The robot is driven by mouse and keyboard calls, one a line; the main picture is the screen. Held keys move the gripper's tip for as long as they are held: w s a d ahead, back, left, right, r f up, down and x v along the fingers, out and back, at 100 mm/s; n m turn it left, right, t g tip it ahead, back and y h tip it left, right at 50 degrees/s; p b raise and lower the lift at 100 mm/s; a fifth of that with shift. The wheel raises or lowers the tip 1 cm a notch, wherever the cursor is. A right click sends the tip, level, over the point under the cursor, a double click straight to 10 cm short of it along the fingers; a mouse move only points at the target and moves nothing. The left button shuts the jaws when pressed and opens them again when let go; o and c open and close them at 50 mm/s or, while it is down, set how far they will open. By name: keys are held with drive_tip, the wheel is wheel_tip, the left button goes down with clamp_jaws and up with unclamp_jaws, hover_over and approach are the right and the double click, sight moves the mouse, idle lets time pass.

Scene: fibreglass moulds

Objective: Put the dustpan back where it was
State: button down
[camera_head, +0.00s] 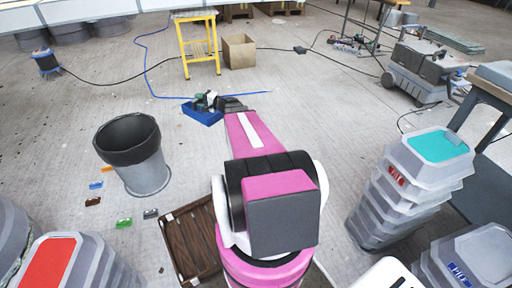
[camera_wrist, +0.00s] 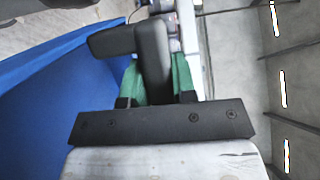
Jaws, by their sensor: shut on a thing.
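A blue, open, pan-shaped thing (camera_head: 203,117), which I take for the dustpan, shows at the far end of my arm, left of centre in the head view. Its blue wall (camera_wrist: 50,105) fills the left of the wrist view, close to the camera. My gripper (camera_head: 212,99) is at its upper right edge. In the wrist view the black fingers (camera_wrist: 140,45) are close together, with green parts beside them. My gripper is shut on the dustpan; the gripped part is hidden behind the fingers. I cannot tell whether the dustpan touches the floor.
A grey bin (camera_head: 147,176) stands to the left, with several small coloured pieces (camera_head: 124,223) beside it. A brown crate (camera_head: 187,243) lies near my base. Stacked grey moulds (camera_head: 402,205) stand right. A yellow stand (camera_head: 200,50), a cardboard box (camera_head: 239,51) and cables lie beyond.

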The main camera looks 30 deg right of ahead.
drive_tip(key=w+d+f+m+t+h, duration=0.1)
drive_tip(key=w+d+f, duration=0.4)
drive_tip(key=d+f, duration=0.8)
drive_tip(key=w+d+f+m+t+h, duration=0.1)
drive_tip(key=w+d+f+m+h, duration=0.2)
drive_tip(key=d+f, duration=1)
drive_tip(key=w+d+f+m+t+h, duration=0.1)
drive_tip(key=w+d+f+h, duration=0.4)
drive_tip(key=f, duration=2.2)
drive_tip(key=shift+w+d+f+m+t+h, duration=0.4)
drive_tip(key=shift+w+d+m, duration=0.5)
drive_tip(key=shift+w+d, duration=2.25)
drive_tip(key=shift+s+d+f, duration=0.15)
drive_tip(key=shift+s+d, duration=0.75)
drive_tip(key=shift+d, duration=0.05)
drive_tip(key=c, duration=0.9)
unclamp_jaws()
